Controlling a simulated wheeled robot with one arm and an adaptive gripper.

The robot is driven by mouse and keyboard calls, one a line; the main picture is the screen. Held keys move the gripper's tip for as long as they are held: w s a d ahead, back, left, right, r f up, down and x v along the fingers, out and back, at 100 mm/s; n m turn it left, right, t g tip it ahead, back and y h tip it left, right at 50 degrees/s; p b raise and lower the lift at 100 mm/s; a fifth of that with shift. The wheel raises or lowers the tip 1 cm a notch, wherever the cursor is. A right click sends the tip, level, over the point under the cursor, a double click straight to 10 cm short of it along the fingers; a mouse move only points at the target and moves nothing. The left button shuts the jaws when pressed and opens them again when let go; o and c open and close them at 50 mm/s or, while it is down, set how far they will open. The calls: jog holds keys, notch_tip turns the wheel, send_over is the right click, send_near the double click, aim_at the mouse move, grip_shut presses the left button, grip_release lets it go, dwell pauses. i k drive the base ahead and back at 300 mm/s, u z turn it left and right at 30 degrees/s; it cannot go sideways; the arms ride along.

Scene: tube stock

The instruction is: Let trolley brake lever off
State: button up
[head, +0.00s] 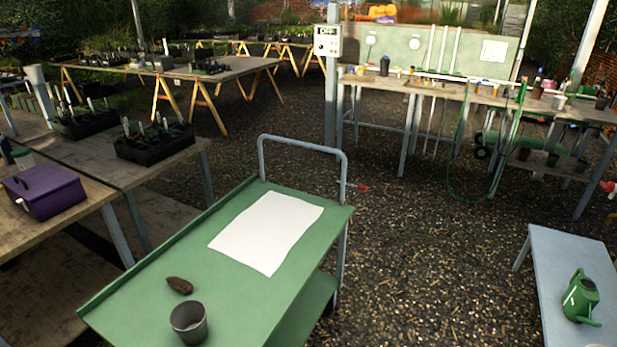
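A green trolley (150,270) with a grey tubular push handle (300,138) stands in front of me, left of centre. A small lever with a red grip (357,187) sticks out to the right from the handle's right upright, just above the trolley top; I take it for the brake lever. Whether it is on or off cannot be told from this view. On the trolley top lie a white sheet (268,230), a brown lump (180,286) and a grey pot (189,321). My gripper is not in view.
A pale blue table (560,250) with a green watering can (581,298) stands at right. Benches with a purple box (45,192) and black plant trays (153,142) line the left. A long workbench (490,95) is behind. Gravel (430,240) right of the trolley is clear.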

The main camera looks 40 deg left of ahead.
aim_at(360, 187)
jog(key=u, duration=0.7)
jog(key=i, duration=1.9)
jog(key=u, duration=2.6)
